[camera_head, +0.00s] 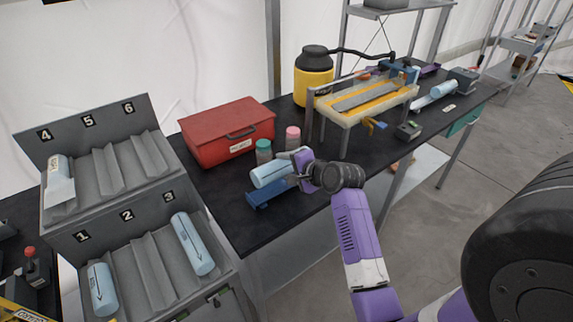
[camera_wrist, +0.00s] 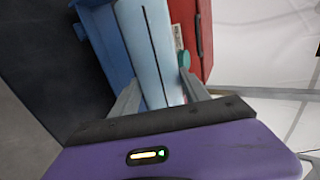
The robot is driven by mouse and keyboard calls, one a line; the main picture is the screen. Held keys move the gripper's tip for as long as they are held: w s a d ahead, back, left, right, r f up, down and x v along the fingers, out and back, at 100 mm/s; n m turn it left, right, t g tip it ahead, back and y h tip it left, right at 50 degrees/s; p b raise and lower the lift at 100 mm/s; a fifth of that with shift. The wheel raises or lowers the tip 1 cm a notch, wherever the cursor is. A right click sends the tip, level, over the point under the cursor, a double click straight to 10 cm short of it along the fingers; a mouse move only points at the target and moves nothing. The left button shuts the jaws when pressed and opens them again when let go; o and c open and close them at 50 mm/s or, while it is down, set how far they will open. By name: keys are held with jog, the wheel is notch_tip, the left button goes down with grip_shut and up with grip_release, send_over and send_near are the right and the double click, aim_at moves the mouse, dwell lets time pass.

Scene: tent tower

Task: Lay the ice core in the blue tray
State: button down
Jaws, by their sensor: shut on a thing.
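The ice core (camera_head: 270,174) is a pale blue cylinder. My gripper (camera_head: 296,164) is shut on it near its right end in the head view. In the wrist view the ice core (camera_wrist: 148,42) runs up between the two fingers, with a dark line along it. The blue tray (camera_head: 264,197) lies on the black table, just below and in front of the core. In the wrist view the tray (camera_wrist: 108,45) is to the left of the core. The core appears over or beside the tray's back edge; I cannot tell whether they touch.
A red box (camera_head: 222,135), a green-capped bottle (camera_head: 264,151) and a pink-capped bottle (camera_head: 292,137) stand behind the core. A grey rack (camera_head: 118,200) at left holds other pale blue cylinders. A cutting rig (camera_head: 362,98) and a yellow container (camera_head: 313,78) stand further right.

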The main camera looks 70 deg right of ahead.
aim_at(287, 188)
jog(key=shift+f+b, duration=1.3)
jog(key=shift+f, duration=1.2)
jog(key=shift+s+a+f, duration=0.1)
jog(key=shift+s+f, duration=0.05)
jog(key=shift+f, duration=0.2)
jog(key=shift+c, duration=2.3)
grip_release()
jog(key=shift+f, duration=0.1)
jog(key=r+v, duration=0.1)
jog(key=v, duration=0.7)
jog(key=shift+w+b, duration=0.25)
jog(key=shift+b, duration=0.2)
jog(key=shift+r, duration=0.1)
